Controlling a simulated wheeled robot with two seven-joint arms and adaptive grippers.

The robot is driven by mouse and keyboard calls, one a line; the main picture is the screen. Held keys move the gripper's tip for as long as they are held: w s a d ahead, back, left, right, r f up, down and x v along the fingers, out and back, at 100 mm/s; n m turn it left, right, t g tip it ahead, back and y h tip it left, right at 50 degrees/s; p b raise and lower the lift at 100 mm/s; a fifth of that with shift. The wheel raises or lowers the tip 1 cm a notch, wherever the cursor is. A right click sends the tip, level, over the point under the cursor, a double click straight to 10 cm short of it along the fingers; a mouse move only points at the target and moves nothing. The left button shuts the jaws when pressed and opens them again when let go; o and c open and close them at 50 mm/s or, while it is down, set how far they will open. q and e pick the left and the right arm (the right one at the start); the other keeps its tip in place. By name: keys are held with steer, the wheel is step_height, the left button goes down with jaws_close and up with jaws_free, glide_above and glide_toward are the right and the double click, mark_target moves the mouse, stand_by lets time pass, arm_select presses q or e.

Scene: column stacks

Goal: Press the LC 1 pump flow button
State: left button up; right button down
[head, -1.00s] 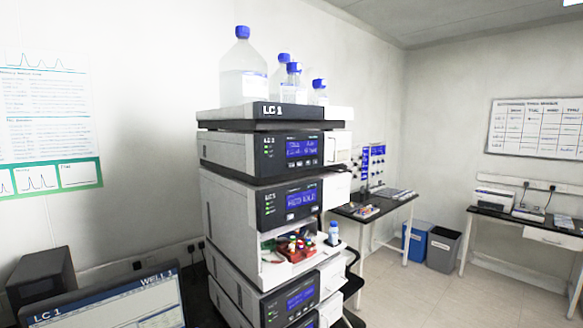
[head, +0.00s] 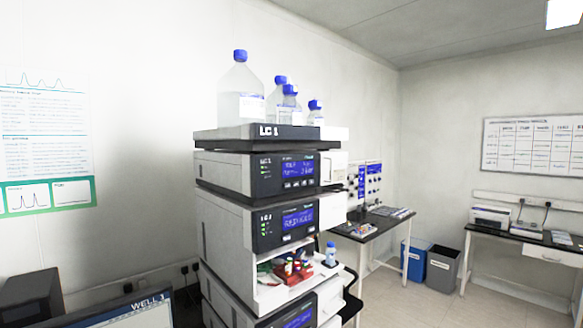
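The LC 1 stack (head: 225,215) stands in the middle of the head view. Its top tray (head: 268,132) is labelled LC 1 and carries several blue-capped bottles. Below the tray is a module (head: 222,172) with a dark front panel, a lit blue display (head: 298,169), green lights and small pale buttons (head: 298,184) under the display. A second module (head: 228,222) below has a similar panel and display (head: 298,217). The display text is too small to read surely, so I cannot tell which module is the pump. Neither of my grippers is in view.
An open bay (head: 286,272) with coloured vials sits lower in the stack, with a small blue-capped bottle (head: 330,255) beside it. A monitor (head: 128,312) is at the lower left. Benches (head: 375,228) and blue and grey bins (head: 416,260) stand behind to the right, with open floor.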

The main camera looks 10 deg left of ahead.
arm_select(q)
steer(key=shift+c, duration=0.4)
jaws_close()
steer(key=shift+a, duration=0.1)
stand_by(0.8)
